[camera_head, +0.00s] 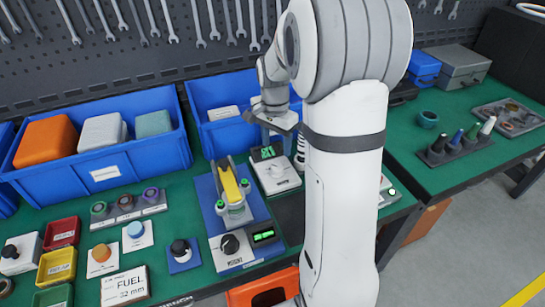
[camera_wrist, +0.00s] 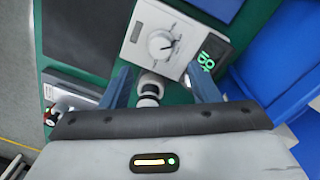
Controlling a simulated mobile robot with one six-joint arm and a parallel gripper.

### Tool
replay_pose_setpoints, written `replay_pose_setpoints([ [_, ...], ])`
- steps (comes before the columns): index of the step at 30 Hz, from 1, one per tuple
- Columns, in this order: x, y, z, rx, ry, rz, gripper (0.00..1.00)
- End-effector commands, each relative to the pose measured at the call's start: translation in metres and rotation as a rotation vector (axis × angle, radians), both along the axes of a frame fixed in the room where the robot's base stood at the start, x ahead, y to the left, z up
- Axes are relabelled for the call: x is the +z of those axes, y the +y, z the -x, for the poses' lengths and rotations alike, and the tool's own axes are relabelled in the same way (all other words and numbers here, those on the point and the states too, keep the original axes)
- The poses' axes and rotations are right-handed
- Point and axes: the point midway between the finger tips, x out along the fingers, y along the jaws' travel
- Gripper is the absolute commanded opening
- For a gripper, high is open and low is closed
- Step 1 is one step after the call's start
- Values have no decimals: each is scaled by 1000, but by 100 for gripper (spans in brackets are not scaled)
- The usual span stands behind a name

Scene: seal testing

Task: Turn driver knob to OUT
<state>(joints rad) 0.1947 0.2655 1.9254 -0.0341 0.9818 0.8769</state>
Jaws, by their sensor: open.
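A white box (camera_wrist: 140,38) with a pale round pointer knob (camera_wrist: 160,44) and a green-lit display (camera_wrist: 207,60) lies ahead of my gripper in the wrist view. The display's characters are rotated and hard to read. In the head view this box (camera_head: 275,175) sits on the green bench, below my gripper (camera_head: 278,132). A second box (camera_head: 226,262) with a black knob (camera_head: 230,243) stands nearer. I cannot read which knob is the driver's. My gripper (camera_wrist: 160,78) is open, its blue-grey fingers apart, with the knob beyond the fingertips, untouched.
A black-and-white ringed post (camera_wrist: 149,92) shows between the fingers, close to the box. A blue fixture (camera_head: 209,198) with a yellow part stands left of the box. Blue bins (camera_head: 120,163) line the back. My arm hides part of the bench.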

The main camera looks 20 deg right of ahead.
Motion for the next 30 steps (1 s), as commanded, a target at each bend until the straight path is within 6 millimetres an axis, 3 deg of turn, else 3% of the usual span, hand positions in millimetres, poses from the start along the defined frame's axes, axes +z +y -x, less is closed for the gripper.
replay_pose_setpoints([
  [16,-72,-4,1,-18,5,0,55],
  [27,-80,-4,1,-18,2,0,55],
  [30,-80,-4,1,-18,2,0,49],
])
